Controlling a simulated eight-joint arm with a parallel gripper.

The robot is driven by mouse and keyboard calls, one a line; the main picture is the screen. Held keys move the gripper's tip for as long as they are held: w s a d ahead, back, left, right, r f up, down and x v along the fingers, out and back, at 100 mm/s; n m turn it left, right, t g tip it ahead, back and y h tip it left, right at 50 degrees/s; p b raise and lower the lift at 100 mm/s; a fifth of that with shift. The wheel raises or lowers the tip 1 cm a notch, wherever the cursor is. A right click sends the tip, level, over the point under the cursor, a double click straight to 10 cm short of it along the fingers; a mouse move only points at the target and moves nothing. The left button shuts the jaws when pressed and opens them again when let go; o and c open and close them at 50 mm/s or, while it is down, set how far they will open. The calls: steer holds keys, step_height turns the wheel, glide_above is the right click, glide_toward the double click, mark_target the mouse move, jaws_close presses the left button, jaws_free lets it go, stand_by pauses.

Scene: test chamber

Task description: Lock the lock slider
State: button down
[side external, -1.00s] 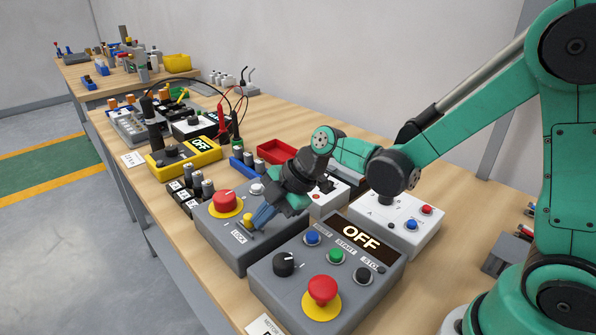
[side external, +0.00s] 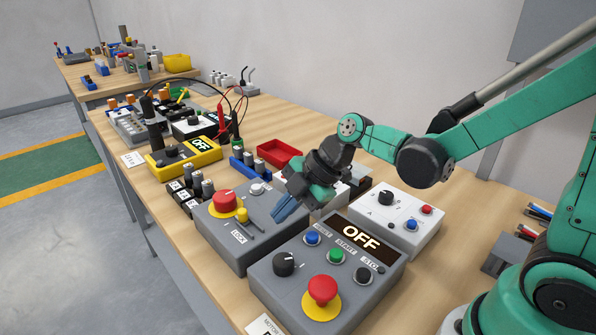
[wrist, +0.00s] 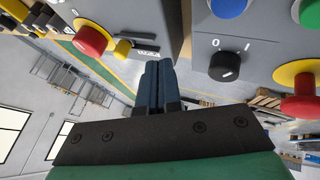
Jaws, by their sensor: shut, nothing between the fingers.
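The lock slider (side external: 242,215) is a small yellow knob on top of a grey box (side external: 232,252), beside a red mushroom button (side external: 224,200) with a yellow collar. A slot and a LOCK label (side external: 238,237) lie near it. The knob sits at the slot end close to the red button. In the wrist view the yellow knob (wrist: 122,48) is left of my fingers. My gripper (side external: 280,212) is shut and empty, with blue fingers over the right part of the grey box, apart from the knob. The fingertips (wrist: 158,65) are together in the wrist view.
A second grey box (side external: 330,272) with an OFF display, buttons and a dial stands in front right. A white box (side external: 410,222) stands behind it. A yellow OFF device (side external: 185,157), small black blocks and a red tray (side external: 279,152) lie farther along the bench.

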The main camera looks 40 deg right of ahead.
steer(key=v, duration=0.7)
steer(key=shift+s+d+r, duration=0.1)
steer(key=shift+s+r, duration=0.05)
steer(key=s+d+m+h, duration=0.1)
steer(key=m, duration=0.5)
steer(key=s+d+m+t+h, duration=0.1)
steer(key=m+h, duration=0.1)
steer(key=m, duration=0.4)
steer(key=s+d+f+m+t+h, duration=0.1)
steer(key=s+m+h, duration=0.1)
steer(key=m, duration=0.4)
steer(key=shift+f, duration=0.1)
